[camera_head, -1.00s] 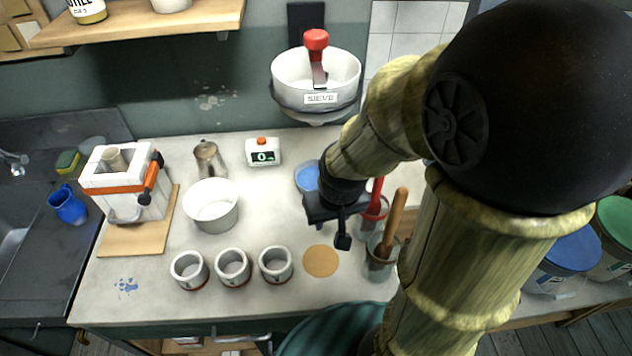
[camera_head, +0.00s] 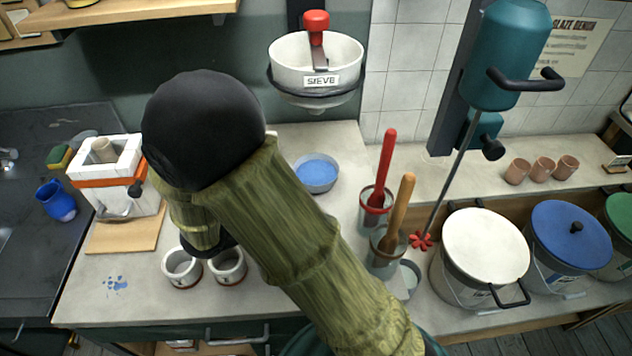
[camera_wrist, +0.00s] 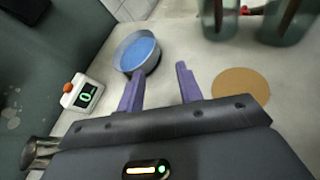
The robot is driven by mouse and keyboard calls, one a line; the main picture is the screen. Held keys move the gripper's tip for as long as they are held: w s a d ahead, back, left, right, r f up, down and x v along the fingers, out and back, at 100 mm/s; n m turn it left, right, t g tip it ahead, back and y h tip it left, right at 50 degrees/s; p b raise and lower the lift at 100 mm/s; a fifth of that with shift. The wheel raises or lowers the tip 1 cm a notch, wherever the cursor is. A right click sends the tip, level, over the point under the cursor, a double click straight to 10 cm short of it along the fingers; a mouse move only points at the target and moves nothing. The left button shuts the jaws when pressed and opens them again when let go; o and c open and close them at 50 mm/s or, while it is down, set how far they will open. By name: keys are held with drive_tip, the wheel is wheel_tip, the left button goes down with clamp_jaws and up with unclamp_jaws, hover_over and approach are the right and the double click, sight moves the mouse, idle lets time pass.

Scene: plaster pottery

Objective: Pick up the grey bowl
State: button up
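A small grey bowl (camera_head: 318,189) filled with blue stands on the pale counter below the sieve. It also shows in the wrist view (camera_wrist: 152,64), beyond my fingertips and nearer the left finger. My gripper (camera_wrist: 160,78) has its two purple fingers apart with nothing between them, and the bowl is not touched. In the head view my own arm hides the gripper. A second small greyish round vessel (camera_head: 408,281), partly hidden, stands at the counter's front beside the jar with the wooden-handled tool.
Two glass jars with a red tool (camera_head: 387,155) and a wooden tool (camera_head: 402,205) stand right of the bowl. A scale (camera_wrist: 82,93), metal jug (camera_wrist: 40,152) and cork disc (camera_wrist: 241,86) are near my gripper. Cups (camera_head: 228,267) stand at the front. A mixer (camera_head: 507,55) hangs at right.

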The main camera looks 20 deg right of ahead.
drive_tip(key=shift+w+a+r+n+t, duration=0.1)
drive_tip(key=shift+w+a+n+t, duration=0.2)
drive_tip(key=shift+a+n, duration=0.1)
drive_tip(key=shift+d, duration=0.1)
drive_tip(key=p, duration=0.1)
approach(331, 182)
drive_tip(key=x, duration=0.5)
drive_tip(key=shift+w, duration=0.4)
drive_tip(key=shift+w+d+f, duration=0.15)
drive_tip(key=shift+d+f, duration=0.1)
drive_tip(key=shift+p+x, duration=0.65)
drive_tip(key=shift+x, duration=1.6)
drive_tip(key=shift+f, duration=0.1)
